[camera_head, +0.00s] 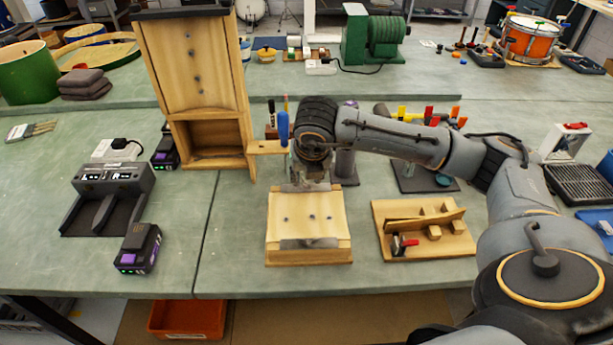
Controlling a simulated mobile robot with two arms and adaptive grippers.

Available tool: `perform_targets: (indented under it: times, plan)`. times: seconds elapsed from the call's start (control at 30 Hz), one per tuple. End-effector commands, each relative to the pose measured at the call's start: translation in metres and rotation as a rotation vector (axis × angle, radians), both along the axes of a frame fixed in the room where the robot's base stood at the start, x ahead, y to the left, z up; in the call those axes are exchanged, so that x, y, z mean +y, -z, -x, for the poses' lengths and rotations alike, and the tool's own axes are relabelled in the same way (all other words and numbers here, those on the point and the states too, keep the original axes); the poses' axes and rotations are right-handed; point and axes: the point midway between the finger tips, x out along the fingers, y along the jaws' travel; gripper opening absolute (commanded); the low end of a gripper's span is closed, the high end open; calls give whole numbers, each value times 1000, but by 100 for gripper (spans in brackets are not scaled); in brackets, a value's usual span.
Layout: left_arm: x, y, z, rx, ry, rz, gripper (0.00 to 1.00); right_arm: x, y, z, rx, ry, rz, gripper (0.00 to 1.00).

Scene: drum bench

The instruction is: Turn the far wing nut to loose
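A pale wooden block (307,218) stands on the bench in front of me, with a few dark spots on its top. A grey metal bar (309,243) runs along its near edge, and another grey metal piece (305,187) is at its far edge. My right gripper (311,178) points down over the far edge of the block. Its fingers are small and dark here, and I cannot tell whether they are open or touch anything. I cannot make out the far wing nut; the gripper covers that spot. My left gripper is not in view.
A tall wooden frame (195,70) stands behind left of the block. A wooden jig (425,230) with a red-handled clamp lies to the right. A charger (108,190) and a battery (138,247) are on the left. The bench just left of the block is clear.

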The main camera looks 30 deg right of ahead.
Motion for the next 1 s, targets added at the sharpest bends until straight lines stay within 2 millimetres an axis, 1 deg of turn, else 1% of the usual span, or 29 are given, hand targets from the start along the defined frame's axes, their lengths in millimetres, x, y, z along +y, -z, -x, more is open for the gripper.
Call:
perform_targets:
  times: [0.1,0.2,0.5,0.53,0.57,0.6,0.67,0.7,1.0]
  plan:
    - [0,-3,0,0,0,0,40,-2,12,-5,1,0,0,35]
    - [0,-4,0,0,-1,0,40,-3,17,-7,0,-1,0,35]
    - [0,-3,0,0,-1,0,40,-3,20,-8,-2,-2,-1,35]
    - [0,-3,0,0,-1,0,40,-3,20,-8,-2,-2,-1,31]
    - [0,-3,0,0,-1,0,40,-3,20,-8,-2,-2,-1,25]
    - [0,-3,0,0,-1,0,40,-3,20,-8,-1,-1,0,17]
    - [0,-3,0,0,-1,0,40,-3,20,-8,-1,-1,0,4]
    - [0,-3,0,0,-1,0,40,-3,20,-8,-2,-2,-1,0]
    - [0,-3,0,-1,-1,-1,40,-3,20,-8,0,-4,-1,0]
